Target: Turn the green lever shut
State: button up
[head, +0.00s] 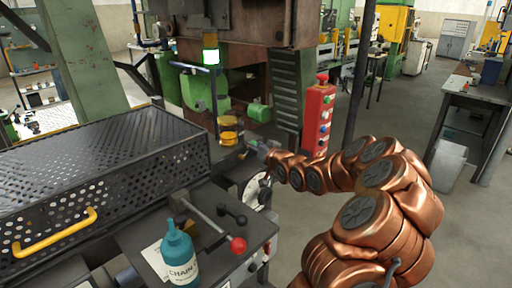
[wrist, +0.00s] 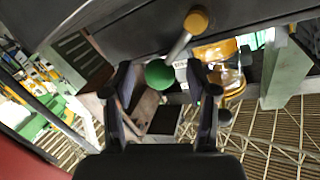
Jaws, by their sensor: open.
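The green lever shows in the wrist view as a green ball knob (wrist: 160,74) on a short metal rod. The rod runs up and right to a brass-coloured hub (wrist: 196,20) on a dark panel. My gripper (wrist: 161,84) is open, with one finger on each side of the green knob. Gaps show between the knob and both fingers; I cannot tell how far in depth the knob lies between them. In the head view my gripper (head: 256,149) is small at the end of my copper arm, by the machine's far right edge. I cannot make out the green lever there.
Amber jars (head: 230,130) stand close left of my gripper. A red-knobbed lever (head: 237,244), a teal bottle (head: 178,256) and a perforated cover (head: 105,165) are nearer on the machine. A red button post (head: 319,118) stands behind my arm. Open floor lies to the right.

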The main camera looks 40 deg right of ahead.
jog(key=shift+s, duration=0.1)
jog(key=s+r, duration=0.1)
jog(key=s, duration=1)
jog(key=shift+s+a+r, duration=0.25)
jog(key=shift+s+a, duration=0.1)
jog(key=shift+a, duration=0.1)
